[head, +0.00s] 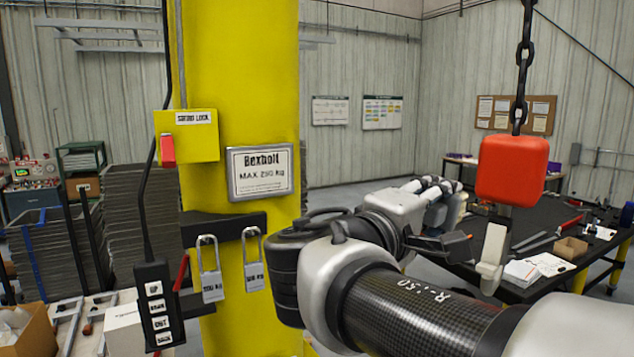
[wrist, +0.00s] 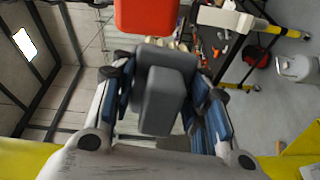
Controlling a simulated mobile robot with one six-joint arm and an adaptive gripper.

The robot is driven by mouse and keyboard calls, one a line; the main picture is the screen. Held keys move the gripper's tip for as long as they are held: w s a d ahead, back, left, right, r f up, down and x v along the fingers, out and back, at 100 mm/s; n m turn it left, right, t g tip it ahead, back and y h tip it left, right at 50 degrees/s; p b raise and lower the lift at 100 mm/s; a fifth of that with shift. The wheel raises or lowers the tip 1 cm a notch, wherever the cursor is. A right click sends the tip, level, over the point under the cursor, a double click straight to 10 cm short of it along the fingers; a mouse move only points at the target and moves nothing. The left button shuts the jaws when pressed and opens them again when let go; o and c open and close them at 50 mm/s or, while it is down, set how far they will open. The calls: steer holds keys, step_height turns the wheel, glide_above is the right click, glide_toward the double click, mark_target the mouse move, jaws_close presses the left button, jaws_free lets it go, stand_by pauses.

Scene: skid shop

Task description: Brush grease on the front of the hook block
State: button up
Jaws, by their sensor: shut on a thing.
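The hook block is a red, rounded block (head: 512,170) hanging from a dark chain (head: 524,60) in the head view. A pale hook-like piece (head: 492,258) shows below it. In the wrist view the red block (wrist: 147,14) is at the top edge, just beyond my gripper. In the head view my gripper (head: 440,242) is left of and below the block. I cannot tell whether the held thing touches the block.
A dark workbench (head: 560,228) with tools, papers and a small cardboard box (head: 571,248) stands behind the hook. A yellow column (head: 240,90) with a load sign and padlocks stands left of my arm. A pendant control (head: 158,305) hangs at lower left.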

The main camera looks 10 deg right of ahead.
steer(key=shift+d+r, duration=0.1)
steer(key=shift+r, duration=0.4)
steer(key=p, duration=0.3)
glide_toward(474, 180)
steer(key=shift+b+x, duration=1.05)
steer(key=shift+x, duration=0.4)
steer(key=shift+w+d+b, duration=0.15)
steer(key=shift+d+b, duration=0.1)
steer(key=shift+b, duration=0.15)
steer(key=shift+b, duration=0.45)
stand_by(0.6)
steer(key=shift+x, duration=1.4)
stand_by(1.1)
steer(key=shift+b, duration=0.35)
